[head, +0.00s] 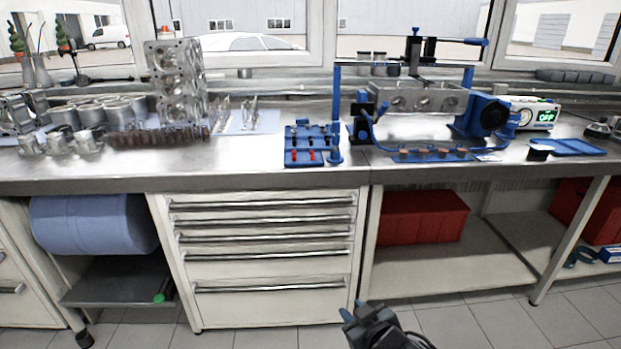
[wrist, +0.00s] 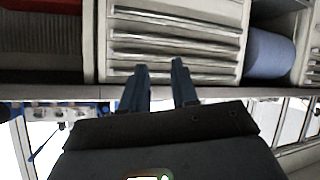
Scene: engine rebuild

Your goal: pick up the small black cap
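A small dark round piece (head: 541,148) lies on the bench top at the right in the head view, at the left end of a flat blue tray (head: 578,147). It may be the black cap, but it is too small to be sure. My gripper (head: 362,308) is low in front of the drawer cabinet in the head view, well below and left of that piece. In the wrist view my gripper (wrist: 160,72) has its two fingers apart with nothing between them. The wrist view is upside down, and I cannot make out the cap there.
The metal bench (head: 255,180) runs across the whole view. A blue fixture holds a metal block (head: 425,98). A blue tool rack (head: 305,158), a blue strip with brown pieces (head: 432,155) and a lit display unit (head: 535,114) stand nearby. The floor before the drawers (head: 260,250) is clear.

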